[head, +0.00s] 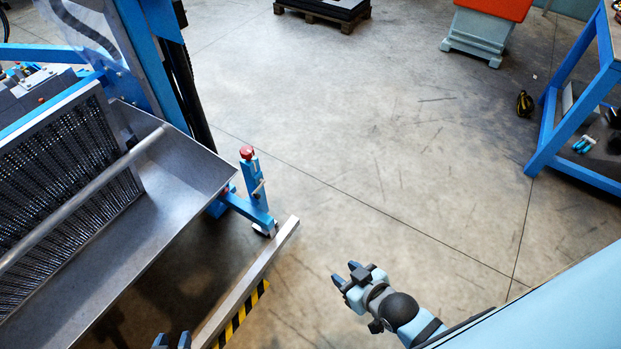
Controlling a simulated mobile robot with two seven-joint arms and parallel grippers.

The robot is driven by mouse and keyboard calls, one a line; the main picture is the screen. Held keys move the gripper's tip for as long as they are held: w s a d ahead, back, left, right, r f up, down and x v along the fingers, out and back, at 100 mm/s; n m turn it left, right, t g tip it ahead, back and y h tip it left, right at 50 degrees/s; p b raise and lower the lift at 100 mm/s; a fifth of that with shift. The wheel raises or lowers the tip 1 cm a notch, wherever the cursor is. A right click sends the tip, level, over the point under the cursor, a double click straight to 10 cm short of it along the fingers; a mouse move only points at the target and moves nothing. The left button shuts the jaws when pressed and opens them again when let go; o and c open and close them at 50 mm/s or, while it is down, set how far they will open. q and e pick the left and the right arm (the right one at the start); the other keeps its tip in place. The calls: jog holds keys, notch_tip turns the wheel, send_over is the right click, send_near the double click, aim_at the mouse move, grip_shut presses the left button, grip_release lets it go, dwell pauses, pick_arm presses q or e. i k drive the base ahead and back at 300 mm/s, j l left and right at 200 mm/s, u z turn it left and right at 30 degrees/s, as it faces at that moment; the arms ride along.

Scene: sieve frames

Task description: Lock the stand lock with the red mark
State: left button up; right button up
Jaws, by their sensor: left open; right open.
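The stand lock (254,182) is a small blue upright post with a red round top (247,153), on the blue foot of the machine in the middle left of the head view. A small lever shows on its right side; whether it is locked I cannot tell. My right gripper (346,274) is open and empty over the floor, below and right of the lock and well apart from it. My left gripper (171,341) is open at the bottom edge, with only its fingertips in view, in front of the machine.
The sieve machine with its metal tray (165,205) and mesh frame fills the left. A metal bar (245,285) with yellow-black stripes lies between the lock and my grippers. A blue workbench (577,95) stands at right. The central floor is clear.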

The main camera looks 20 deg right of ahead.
aim_at(257, 197)
jog(key=z, duration=0.25)
jog(key=i+l+u, duration=0.25)
jog(key=i+l, duration=1.05)
jog(key=i+j, duration=0.05)
jog(key=i, duration=0.05)
